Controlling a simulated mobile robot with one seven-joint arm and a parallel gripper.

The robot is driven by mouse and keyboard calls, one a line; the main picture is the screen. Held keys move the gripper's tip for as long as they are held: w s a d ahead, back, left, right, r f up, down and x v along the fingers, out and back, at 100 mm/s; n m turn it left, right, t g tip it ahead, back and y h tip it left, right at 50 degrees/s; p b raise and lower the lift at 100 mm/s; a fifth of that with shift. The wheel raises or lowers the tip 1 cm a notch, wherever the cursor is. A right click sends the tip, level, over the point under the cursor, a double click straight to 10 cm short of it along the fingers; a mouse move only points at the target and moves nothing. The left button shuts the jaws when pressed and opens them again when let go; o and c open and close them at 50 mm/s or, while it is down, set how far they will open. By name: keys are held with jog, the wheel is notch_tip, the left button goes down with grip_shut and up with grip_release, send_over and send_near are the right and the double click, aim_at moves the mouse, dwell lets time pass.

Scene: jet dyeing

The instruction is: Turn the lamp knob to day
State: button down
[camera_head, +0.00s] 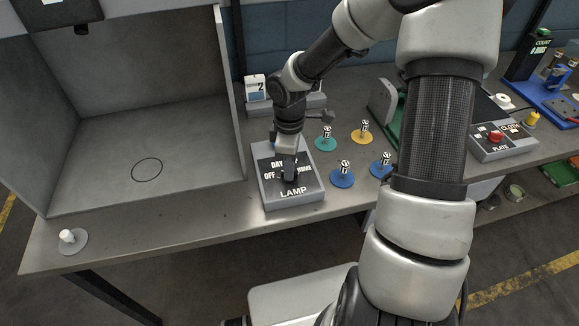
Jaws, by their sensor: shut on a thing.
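The lamp box (292,199) is a grey box with a black face at the front of the bench, marked DAY, OFF, a partly hidden word at the right, and LAMP. My gripper (289,177) points down over the middle of its face. It is shut on the lamp knob, which is mostly hidden by the fingers. Which mark the knob points to cannot be told. The DAY mark shows just left of my gripper, above OFF.
A grey light booth (150,120) with a circle on its floor stands at left. Blue (342,180), teal (325,144) and yellow (362,137) discs with posts lie right of the lamp box. A white-posted disc (72,240) is at front left. A CLOTH/PLATE box (497,141) is at right.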

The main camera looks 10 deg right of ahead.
jog(key=m+b, duration=0.1)
jog(key=m, duration=0.3)
jog(key=shift+m+b, duration=0.3)
jog(key=shift+b, duration=0.1)
jog(key=shift+m+b, duration=0.8)
jog(key=shift+m, duration=1.2)
jog(key=c, duration=1.8)
grip_release()
notch_tip(320, 180, up, 18)
jog(key=shift+f+p, duration=0.25)
jog(key=shift+p, duration=0.2)
